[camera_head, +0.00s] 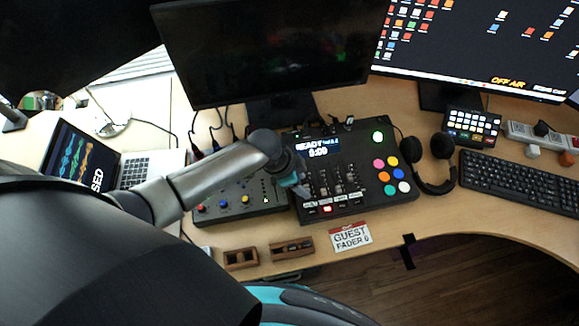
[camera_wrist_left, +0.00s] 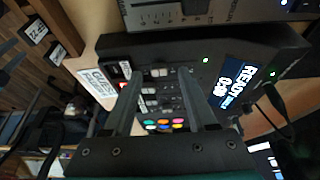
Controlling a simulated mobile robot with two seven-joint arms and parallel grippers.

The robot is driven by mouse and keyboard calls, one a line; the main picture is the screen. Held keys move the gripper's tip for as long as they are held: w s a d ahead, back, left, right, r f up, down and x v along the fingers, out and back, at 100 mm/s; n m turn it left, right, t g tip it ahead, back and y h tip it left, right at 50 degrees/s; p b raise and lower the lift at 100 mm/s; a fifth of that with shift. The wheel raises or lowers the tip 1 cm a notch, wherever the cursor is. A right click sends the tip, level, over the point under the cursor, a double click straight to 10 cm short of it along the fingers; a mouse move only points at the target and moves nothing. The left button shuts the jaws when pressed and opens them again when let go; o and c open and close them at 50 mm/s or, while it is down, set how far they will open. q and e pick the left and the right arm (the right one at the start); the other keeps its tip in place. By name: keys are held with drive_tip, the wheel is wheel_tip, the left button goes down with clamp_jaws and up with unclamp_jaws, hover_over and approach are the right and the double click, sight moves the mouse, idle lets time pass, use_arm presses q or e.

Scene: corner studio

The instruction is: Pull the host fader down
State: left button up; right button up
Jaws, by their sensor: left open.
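The dark mixer console (camera_head: 385,196) sits on the desk in the head view, with a small screen reading READY and several faders (camera_head: 338,181) in a row. Contact cannot be told. My right gripper is not in view.
A second control box (camera_head: 236,195) adjoins on the left. A card reading GUEST FADER 6 (camera_head: 350,237) and wooden blocks (camera_head: 292,248) lie along the front edge. Headphones (camera_head: 430,168) and a keyboard (camera_head: 520,182) are right, a laptop (camera_head: 85,170) left, a monitor (camera_head: 262,45) behind.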

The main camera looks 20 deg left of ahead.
use_arm(q)
drive_tip(key=p+v, duration=0.3)
drive_tip(key=v, duration=1.1)
drive_tip(key=shift+f, duration=0.1)
